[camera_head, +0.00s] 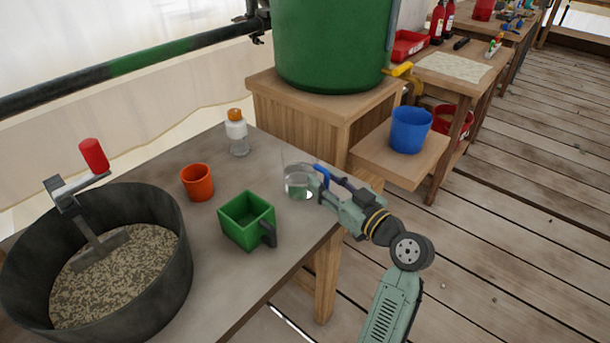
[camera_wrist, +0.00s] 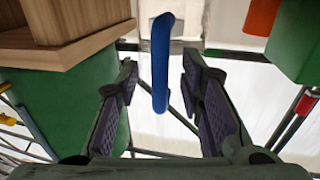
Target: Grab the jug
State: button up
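A clear jug (camera_head: 299,183) with a blue handle (camera_head: 333,177) stands upright at the right edge of the grey table (camera_head: 240,285). Something like liquid shows in its lower part. My gripper (camera_head: 322,187) is at the jug's handle side. In the wrist view my gripper (camera_wrist: 160,75) is open, with one finger on each side of the blue handle (camera_wrist: 161,62). A gap shows between the handle and each finger. The clear body is hard to make out there.
A green square container (camera_head: 246,219), an orange cup (camera_head: 197,182), a white bottle with an orange cap (camera_head: 237,132) and a large dark tub (camera_head: 160,270) stand on the table. A wooden stand (camera_head: 310,115) bears a green tank (camera_head: 333,45). A blue bucket (camera_head: 410,130) is at the right.

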grip_shut()
jog(key=shift+r, duration=0.1)
dwell(0.7)
